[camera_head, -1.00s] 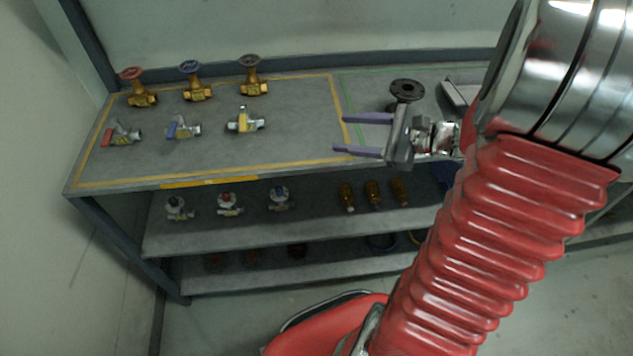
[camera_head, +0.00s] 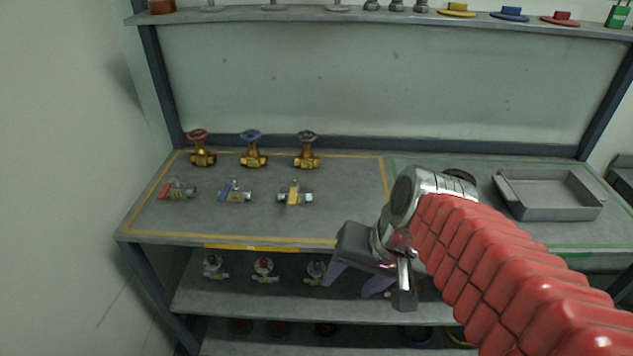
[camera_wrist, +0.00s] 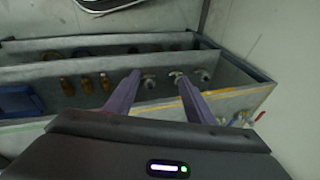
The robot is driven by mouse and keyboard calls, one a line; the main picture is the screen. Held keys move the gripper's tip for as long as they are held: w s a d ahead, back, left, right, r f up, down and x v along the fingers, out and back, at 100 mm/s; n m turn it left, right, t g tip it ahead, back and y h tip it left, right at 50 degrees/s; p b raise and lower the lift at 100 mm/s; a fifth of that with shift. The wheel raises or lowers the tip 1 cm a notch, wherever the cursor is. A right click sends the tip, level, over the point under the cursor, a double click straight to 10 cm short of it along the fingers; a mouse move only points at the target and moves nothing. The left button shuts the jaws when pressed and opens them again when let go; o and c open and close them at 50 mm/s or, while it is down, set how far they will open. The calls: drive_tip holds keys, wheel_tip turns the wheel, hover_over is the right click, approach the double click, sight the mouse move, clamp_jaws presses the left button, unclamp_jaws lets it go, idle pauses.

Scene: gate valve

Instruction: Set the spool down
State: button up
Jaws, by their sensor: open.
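The spool, a dark flanged piece (camera_head: 459,174), stands on the bench top (camera_head: 345,170) inside the green outline. Only its upper rim shows behind my arm in the head view, so its base is hidden. My gripper (camera_head: 352,283) is open and empty, with its purple fingers pointing down in front of the bench's front edge, left of the spool and apart from it. The wrist view shows the two fingers (camera_wrist: 158,82) spread with nothing between them and the lower shelves beyond. The spool cannot be made out there.
Three brass valves (camera_head: 253,158) with handwheels and three lever valves (camera_head: 235,193) stand inside the yellow outline. A grey tray (camera_head: 553,193) sits at the right. Small valves (camera_head: 264,268) fill the shelf below. An upper shelf (camera_head: 330,14) holds several parts.

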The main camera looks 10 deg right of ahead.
drive_tip(key=shift+s+d+r+n+t+h, duration=0.15)
drive_tip(key=shift+r+n+t+h, duration=0.25)
drive_tip(key=shift+r+n, duration=0.3)
drive_tip(key=shift+s+d+r+n+t+h, duration=0.15)
drive_tip(key=shift+r+n+t+h, duration=0.35)
drive_tip(key=shift+n, duration=0.35)
drive_tip(key=shift+s+r+n+t+h, duration=0.2)
drive_tip(key=shift+r+n+h, duration=0.1)
drive_tip(key=shift+r+n, duration=0.45)
